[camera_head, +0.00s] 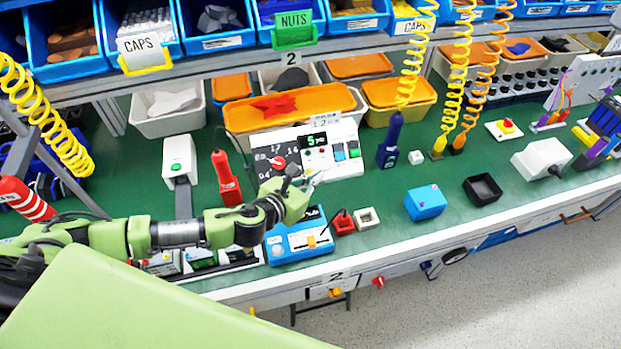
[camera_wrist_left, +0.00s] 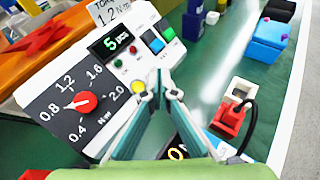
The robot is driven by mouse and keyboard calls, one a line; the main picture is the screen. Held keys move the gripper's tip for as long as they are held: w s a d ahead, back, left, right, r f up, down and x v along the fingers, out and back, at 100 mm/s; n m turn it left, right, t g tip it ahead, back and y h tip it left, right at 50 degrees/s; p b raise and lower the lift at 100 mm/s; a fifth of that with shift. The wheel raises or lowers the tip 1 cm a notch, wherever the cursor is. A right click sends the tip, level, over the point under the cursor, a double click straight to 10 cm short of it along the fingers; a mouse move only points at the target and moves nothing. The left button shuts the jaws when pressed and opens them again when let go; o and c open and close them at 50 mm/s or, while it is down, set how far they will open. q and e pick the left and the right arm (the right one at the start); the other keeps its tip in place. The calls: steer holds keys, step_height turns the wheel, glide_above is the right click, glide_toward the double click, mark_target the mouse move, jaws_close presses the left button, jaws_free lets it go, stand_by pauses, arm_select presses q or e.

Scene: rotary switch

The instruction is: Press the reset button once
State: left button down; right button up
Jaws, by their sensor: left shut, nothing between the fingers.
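A white and black control panel (camera_head: 327,166) stands tilted on the green bench; it fills the upper left of the left wrist view (camera_wrist_left: 45,93). I cannot read which is marked reset. My left gripper (camera_wrist_left: 163,82) is shut and empty, its tips in front of the panel's lower edge, just right of the yellow button. Contact cannot be told.
A blue device (camera_head: 290,247) and a red block (camera_head: 343,222) with a cable sit below the panel. A red handheld tool (camera_head: 226,180) stands left of it, a dark blue tool (camera_head: 390,142) right. Orange bins (camera_head: 245,117) are behind.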

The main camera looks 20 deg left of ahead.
arm_select(q)
steer(key=w+f+b, duration=0.1)
steer(key=w+a+f+b, duration=0.1)
steer(key=shift+a+f, duration=0.2)
steer(key=shift+f, duration=0.2)
steer(key=shift+w+a+f+b, duration=0.35)
steer(key=shift+w+f+b, duration=0.2)
steer(key=shift+w+b, duration=0.05)
steer(key=shift+w, duration=0.1)
arm_select(e)
steer(key=f, duration=0.4)
steer(key=shift+s+d+f, duration=0.15)
steer(key=shift+d, duration=0.25)
steer(key=shift+s+a, duration=0.1)
steer(key=shift+a, duration=0.1)
arm_select(q)
steer(key=shift+a+f, duration=0.1)
steer(key=shift+f, duration=0.05)
steer(key=shift+w+a+f, duration=0.1)
steer(key=shift+w+f, duration=0.05)
steer(key=shift+w, duration=0.05)
